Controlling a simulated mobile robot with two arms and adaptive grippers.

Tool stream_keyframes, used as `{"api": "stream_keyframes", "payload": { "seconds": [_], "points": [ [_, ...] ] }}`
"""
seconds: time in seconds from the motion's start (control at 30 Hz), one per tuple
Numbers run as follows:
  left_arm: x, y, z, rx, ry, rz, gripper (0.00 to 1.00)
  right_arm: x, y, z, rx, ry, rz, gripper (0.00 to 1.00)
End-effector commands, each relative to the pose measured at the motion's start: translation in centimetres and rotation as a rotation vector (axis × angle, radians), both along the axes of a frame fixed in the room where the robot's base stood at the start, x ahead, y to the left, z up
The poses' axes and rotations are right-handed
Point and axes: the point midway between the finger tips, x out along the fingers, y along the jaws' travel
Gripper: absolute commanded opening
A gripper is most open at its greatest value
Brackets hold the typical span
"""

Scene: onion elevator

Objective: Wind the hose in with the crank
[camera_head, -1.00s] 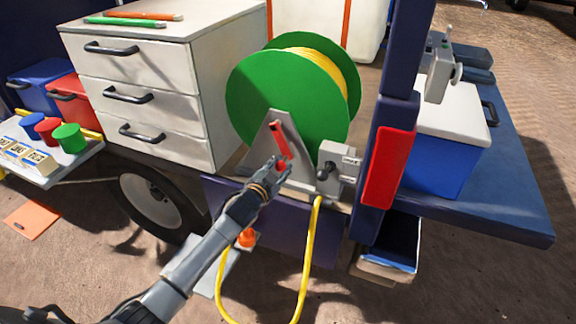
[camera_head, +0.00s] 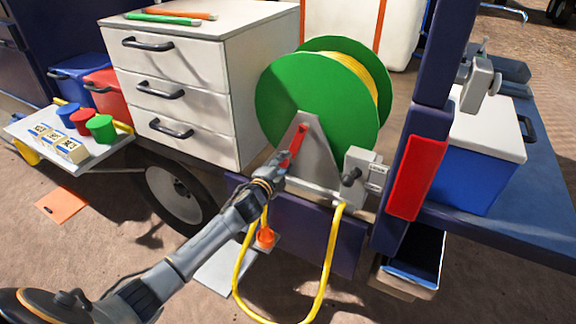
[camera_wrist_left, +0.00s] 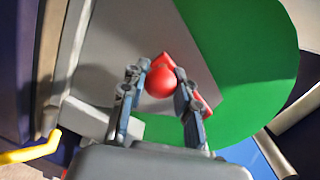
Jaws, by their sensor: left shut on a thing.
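The hose reel has a green disc (camera_head: 305,95) and a yellow hose (camera_head: 345,72) wound behind it, held by a grey triangular stand (camera_head: 315,155). The red crank (camera_head: 299,138) is on the front of the stand. My left gripper (camera_head: 284,160) is at the lower left end of the crank. In the left wrist view the red round knob (camera_wrist_left: 160,82) sits between the two fingers of my left gripper (camera_wrist_left: 163,92), which are shut on it. The free hose (camera_head: 325,265) hangs in a loop below the truck bed. My right gripper is not in view.
A grey box with a dark knob (camera_head: 358,172) stands right of the reel. A white drawer cabinet (camera_head: 205,62) is on the left. A dark post with a red panel (camera_head: 417,178) and a blue cooler (camera_head: 462,180) are on the right.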

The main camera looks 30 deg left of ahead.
Motion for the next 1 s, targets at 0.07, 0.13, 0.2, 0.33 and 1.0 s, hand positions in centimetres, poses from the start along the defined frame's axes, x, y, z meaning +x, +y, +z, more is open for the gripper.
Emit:
{"api": "stream_keyframes", "payload": {
  "seconds": [0.07, 0.13, 0.2, 0.33, 1.0],
  "points": [
    [-0.08, 0.21, -0.26, 0.018, 0.005, 0.002, 0.00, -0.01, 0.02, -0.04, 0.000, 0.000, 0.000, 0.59],
    [-0.08, 0.28, -0.23, 0.027, 0.005, 0.002, 0.00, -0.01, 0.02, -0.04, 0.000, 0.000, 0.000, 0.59],
    [-0.08, 0.33, -0.21, 0.033, 0.005, 0.001, 0.00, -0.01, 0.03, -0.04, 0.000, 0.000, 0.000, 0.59],
    [-0.08, 0.35, -0.19, 0.036, 0.005, 0.002, 0.00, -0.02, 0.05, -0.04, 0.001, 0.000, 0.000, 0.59],
    [-0.06, 0.31, 0.03, 0.033, 0.000, 0.000, 0.54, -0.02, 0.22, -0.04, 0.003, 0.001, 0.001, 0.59]
  ]
}}
